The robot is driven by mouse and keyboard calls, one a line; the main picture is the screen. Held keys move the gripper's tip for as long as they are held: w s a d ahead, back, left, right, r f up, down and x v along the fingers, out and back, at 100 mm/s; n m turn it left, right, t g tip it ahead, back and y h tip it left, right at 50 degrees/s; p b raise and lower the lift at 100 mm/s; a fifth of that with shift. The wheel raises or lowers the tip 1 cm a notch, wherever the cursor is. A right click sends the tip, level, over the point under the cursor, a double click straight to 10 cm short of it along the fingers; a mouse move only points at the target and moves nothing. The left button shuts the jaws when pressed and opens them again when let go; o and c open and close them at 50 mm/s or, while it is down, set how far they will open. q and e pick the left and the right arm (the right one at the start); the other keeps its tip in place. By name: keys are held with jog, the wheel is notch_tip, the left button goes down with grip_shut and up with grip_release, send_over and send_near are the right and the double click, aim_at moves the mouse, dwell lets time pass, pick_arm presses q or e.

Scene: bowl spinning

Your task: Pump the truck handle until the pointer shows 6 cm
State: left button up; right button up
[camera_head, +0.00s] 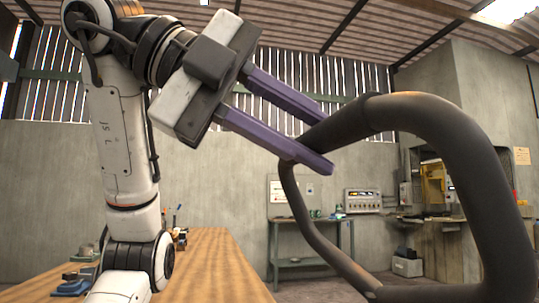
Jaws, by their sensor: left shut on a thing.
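The truck handle (447,116) is a dark grey tubular loop that fills the right side of the head view. My left gripper (319,142) comes in from the upper left. Its two purple fingers are shut on the upper left part of the loop, with the tube between them. The lower end of the handle runs out of the picture at the bottom right. The rest of the truck and the pointer are out of view. My right gripper is not in view.
A wooden table (218,262) stands at the lower left, with small tools (74,284) on it. A small metal table (310,262) stands by the back wall, and a control panel (362,201) hangs on that wall. A yellow machine (433,185) is at the right.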

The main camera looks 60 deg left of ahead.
pick_arm(q)
jog(key=shift+s+a+f, duration=0.2)
jog(key=shift+s+f, duration=0.15)
jog(key=shift+f, duration=0.05)
jog(key=s+a+f, duration=0.3)
jog(key=s+f, duration=0.3)
jog(key=s, duration=0.3)
jog(key=shift+s+a+p, duration=0.35)
jog(key=shift+a+p, duration=0.05)
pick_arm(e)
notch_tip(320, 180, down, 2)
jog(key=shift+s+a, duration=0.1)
pick_arm(q)
jog(key=w+d+r+p, duration=0.1)
jog(key=w+r+p, duration=0.1)
jog(key=w, duration=0.1)
jog(key=w+d+r+p, duration=0.2)
jog(key=w, duration=0.1)
jog(key=w+d+r+p, duration=0.1)
jog(key=w+r+p, duration=0.1)
jog(key=w, duration=0.2)
jog(key=shift+d, duration=0.15)
jog(key=shift+w+d+r, duration=0.1)
jog(key=shift+w, duration=0.25)
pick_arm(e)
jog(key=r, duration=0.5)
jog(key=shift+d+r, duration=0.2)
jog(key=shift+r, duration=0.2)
